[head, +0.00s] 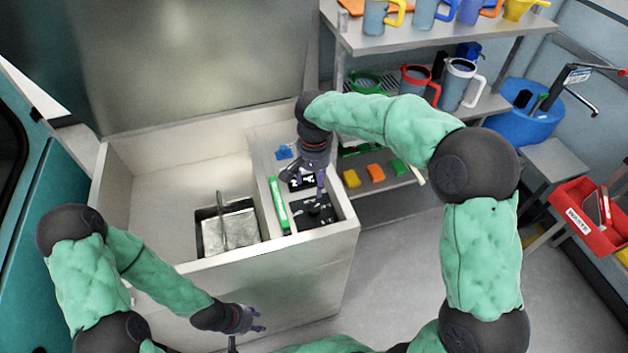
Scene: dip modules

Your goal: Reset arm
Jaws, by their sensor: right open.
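My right gripper (315,188) is open and points down over the narrow right-hand compartment of the big box-like unit (290,263). Black modules (314,211) with white markings lie in that compartment below and around its fingers, which partly hide them. I cannot tell whether the fingers touch them. My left gripper (247,331) hangs low in front of the unit's front wall, outside it. Its fingers look spread apart, with nothing seen between them.
The unit's wide left compartment has a metal-lidded well (230,230). A green strip (279,203) and a blue piece (284,153) lie near my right gripper. A shelf (430,38) with jugs stands behind. A red bin (585,218) and blue tub (522,122) are right.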

